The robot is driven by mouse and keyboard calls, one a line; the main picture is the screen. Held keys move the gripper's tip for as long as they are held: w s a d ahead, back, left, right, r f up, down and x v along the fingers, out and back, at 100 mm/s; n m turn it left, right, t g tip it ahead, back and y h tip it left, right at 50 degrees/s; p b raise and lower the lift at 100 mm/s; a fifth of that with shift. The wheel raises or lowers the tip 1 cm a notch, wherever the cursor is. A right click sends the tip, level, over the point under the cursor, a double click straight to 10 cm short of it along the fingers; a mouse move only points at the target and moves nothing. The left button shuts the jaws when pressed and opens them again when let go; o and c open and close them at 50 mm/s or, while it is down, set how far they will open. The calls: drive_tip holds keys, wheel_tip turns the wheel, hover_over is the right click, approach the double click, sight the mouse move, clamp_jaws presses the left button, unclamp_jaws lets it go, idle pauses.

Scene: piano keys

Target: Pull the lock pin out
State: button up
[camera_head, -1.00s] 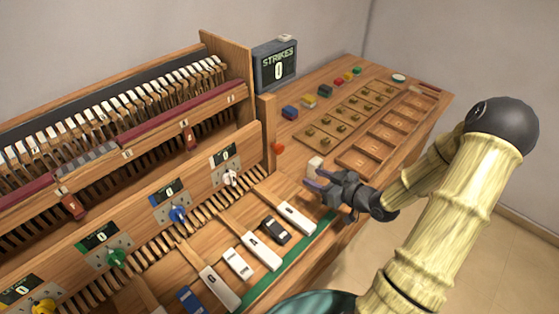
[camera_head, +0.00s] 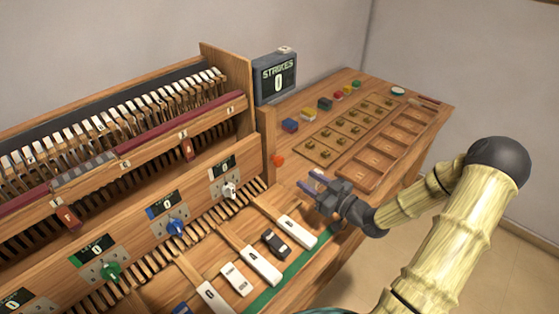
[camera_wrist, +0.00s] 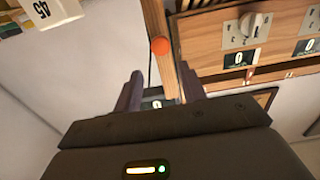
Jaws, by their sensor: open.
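An orange-red round knob (camera_head: 278,160), which looks like the head of the lock pin, sits low on the wooden post (camera_head: 267,130) at the right end of the key cabinet. My gripper (camera_head: 311,182) is open and empty, to the right of the knob and apart from it, with its fingers pointing left. In the wrist view the knob (camera_wrist: 159,46) shows on the post, beyond and roughly between the two spread fingers of my gripper (camera_wrist: 161,84). Any shaft of the pin is hidden.
White-topped keys (camera_head: 298,231) lie below my gripper. A white selector knob (camera_head: 229,189) is on the panel left of the post. A strikes display (camera_head: 275,77) stands behind. Coloured blocks (camera_head: 290,125) and a brass-studded board (camera_head: 350,130) lie on the bench.

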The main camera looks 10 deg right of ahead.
sight(281, 163)
drive_tip(key=p+x, duration=0.2)
drive_tip(key=x, duration=1)
drive_tip(key=shift+w+a, duration=0.2)
drive_tip(key=shift+w, duration=0.05)
